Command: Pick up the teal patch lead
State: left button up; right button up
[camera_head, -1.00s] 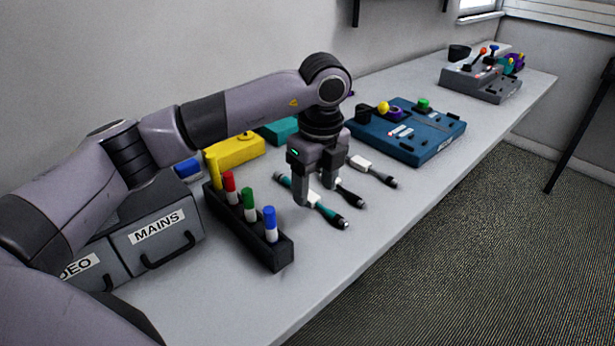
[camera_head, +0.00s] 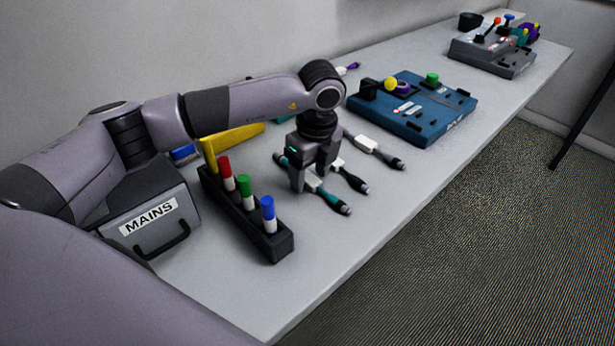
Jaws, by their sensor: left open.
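The teal patch lead (camera_head: 331,197) lies on the table with a dark plug at its near end and a white middle part. My left gripper (camera_head: 309,182) points down over its middle, fingers apart. One finger is on the near-left side of the lead and hides part of it. The other finger is partly behind, and I cannot tell whether either touches the lead. A black-ended lead (camera_head: 350,178) and a white lead with a dark plug (camera_head: 372,149) lie just to the right. My right gripper is not in view.
A black rack (camera_head: 254,234) with red, green and blue-capped markers stands close left of the gripper. A grey MAINS bin (camera_head: 151,221) is further left. A blue panel (camera_head: 428,122) and a grey panel (camera_head: 492,56) sit further back. The table front (camera_head: 345,250) is clear.

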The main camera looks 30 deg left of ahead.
pick_arm(q)
grip_shut()
jog(key=shift+r, duration=0.1)
